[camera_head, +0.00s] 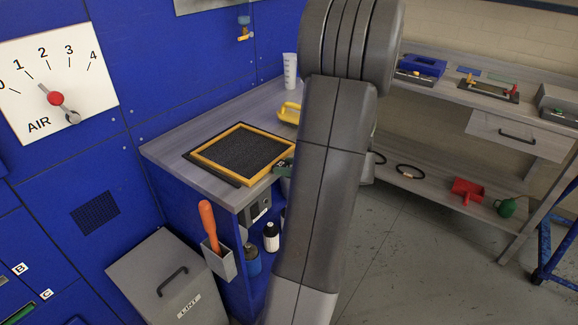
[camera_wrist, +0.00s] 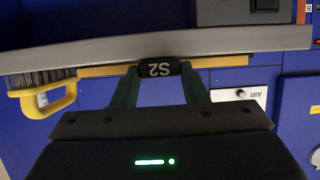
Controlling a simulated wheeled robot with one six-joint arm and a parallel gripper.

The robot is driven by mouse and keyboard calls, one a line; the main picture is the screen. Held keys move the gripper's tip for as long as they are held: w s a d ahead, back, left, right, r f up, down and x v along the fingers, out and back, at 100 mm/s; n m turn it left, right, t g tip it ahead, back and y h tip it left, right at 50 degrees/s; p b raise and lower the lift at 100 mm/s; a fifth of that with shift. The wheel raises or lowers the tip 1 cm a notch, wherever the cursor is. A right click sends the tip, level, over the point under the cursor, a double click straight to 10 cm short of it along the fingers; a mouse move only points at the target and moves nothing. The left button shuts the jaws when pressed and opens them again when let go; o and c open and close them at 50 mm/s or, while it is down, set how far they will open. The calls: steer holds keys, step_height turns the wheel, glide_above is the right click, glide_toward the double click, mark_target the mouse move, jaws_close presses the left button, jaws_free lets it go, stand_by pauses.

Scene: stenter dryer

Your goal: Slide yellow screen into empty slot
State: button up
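The yellow screen (camera_head: 195,154), a dark mesh panel in a yellow frame, lies on the grey bench top (camera_head: 165,152) in the head view. Its yellow frame edge shows in the wrist view (camera_wrist: 225,62), with a black tab marked S2 (camera_wrist: 160,69). My gripper (camera_wrist: 160,78) has one green finger on each side of this tab, with no clear gap, and looks shut on it. In the head view my arm hides most of the gripper at the screen's right corner. At the lower left, labels B (camera_head: 20,268) and C (camera_head: 46,294) mark slots cut off by the frame; which slot is empty cannot be told.
A yellow-handled brush (camera_wrist: 45,95) lies beside the screen. A white beaker (camera_head: 290,70) stands at the back. An orange-handled tool (camera_head: 209,225) sits in a holder on the bench front, beside the grey LINT bin (camera_head: 165,280). The blue machine wall (camera_head: 150,60) rises behind.

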steer(key=shift+d, duration=0.15)
steer(key=shift+c, duration=0.5)
steer(key=shift+s+d+b, duration=0.75)
steer(key=shift+d+b, duration=0.05)
steer(key=shift+d, duration=0.2)
steer(key=shift+s+d+b, duration=0.75)
steer(key=shift+d, duration=0.25)
steer(key=shift+s+d, duration=0.1)
steer(key=o, duration=1.2)
steer(key=v, duration=1.3)
steer(key=shift+s+d+r, duration=0.25)
